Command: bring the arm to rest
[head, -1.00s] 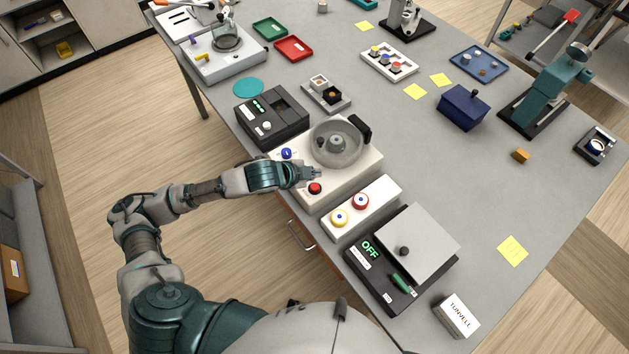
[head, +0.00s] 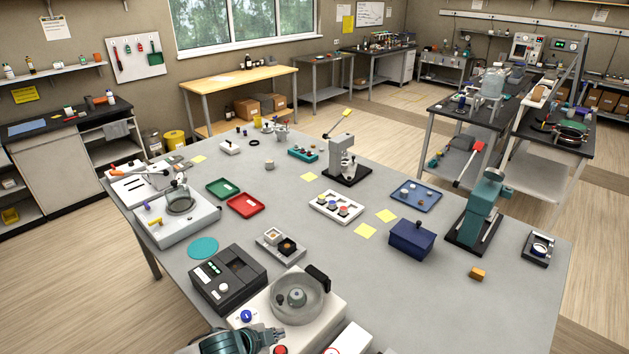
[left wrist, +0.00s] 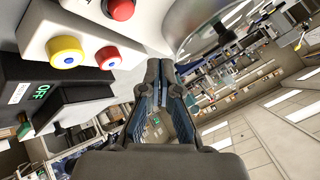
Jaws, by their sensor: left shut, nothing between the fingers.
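My left gripper (head: 272,337) shows at the bottom of the head view, over the front of the white device with the round clear bowl (head: 298,298). It is between the blue button (head: 246,316) and a red button (head: 280,349), which is cut by the frame edge. Its fingers are together and hold nothing. In the left wrist view the fingers (left wrist: 161,72) point away from the camera, with the red button (left wrist: 121,9) above and to their left. I cannot tell whether the fingers touch the device. My right gripper is not in view.
A black-grey box (head: 228,278) stands left of the bowl device. A dark blue box (head: 411,239) stands farther right. Bare tabletop lies around (head: 430,300).

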